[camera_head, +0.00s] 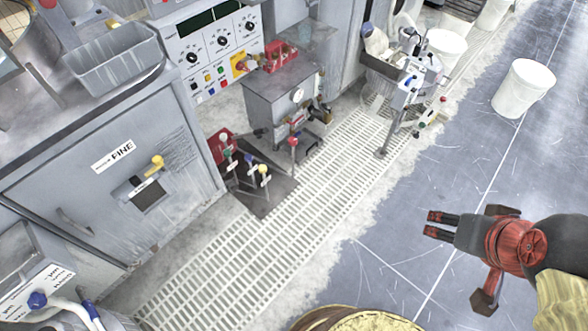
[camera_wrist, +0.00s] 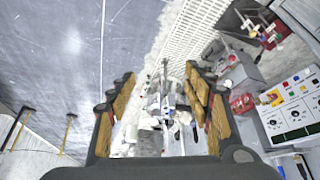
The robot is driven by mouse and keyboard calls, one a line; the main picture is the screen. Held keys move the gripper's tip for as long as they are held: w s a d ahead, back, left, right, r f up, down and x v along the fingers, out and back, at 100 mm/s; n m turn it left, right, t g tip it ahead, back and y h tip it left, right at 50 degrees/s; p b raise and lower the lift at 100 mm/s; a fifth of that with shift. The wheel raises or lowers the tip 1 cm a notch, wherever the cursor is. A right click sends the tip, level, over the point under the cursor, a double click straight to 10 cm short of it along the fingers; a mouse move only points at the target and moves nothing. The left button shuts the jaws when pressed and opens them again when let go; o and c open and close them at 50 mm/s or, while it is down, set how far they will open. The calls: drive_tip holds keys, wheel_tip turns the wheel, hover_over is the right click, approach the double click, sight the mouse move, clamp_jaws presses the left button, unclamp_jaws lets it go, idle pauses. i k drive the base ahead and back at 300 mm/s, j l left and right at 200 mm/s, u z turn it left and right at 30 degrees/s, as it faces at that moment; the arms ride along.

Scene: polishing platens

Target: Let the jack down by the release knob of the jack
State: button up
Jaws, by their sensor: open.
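A pale grey upright device (camera_head: 408,92) with a lever, thin legs and small red knobs stands at the upper middle right of the head view. It looks like the jack, but I cannot tell for certain. It also shows between my fingers in the wrist view (camera_wrist: 163,98), small and some way off. I cannot tell which of its knobs is the release knob. My gripper (camera_head: 430,223) is at the right of the head view, over the blue-grey floor, well apart from the device. In the wrist view the gripper (camera_wrist: 158,88) is open and empty.
White floor grating (camera_head: 235,265) runs beside the grey cabinet marked FINE (camera_head: 95,190). Coloured-knob levers (camera_head: 245,170) rise near a grey box (camera_head: 283,98) with a gauge. A control panel (camera_head: 210,45) is behind. A white bucket (camera_head: 523,88) stands on otherwise open floor.

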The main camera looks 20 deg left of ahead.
sight(293, 141)
drive_tip(key=i+j+u, duration=0.35)
drive_tip(key=i, duration=0.15)
drive_tip(key=i+j+u, duration=0.2)
drive_tip(key=i+u, duration=0.15)
drive_tip(key=i, duration=0.15)
drive_tip(key=i+u, duration=0.35)
drive_tip(key=i, duration=0.2)
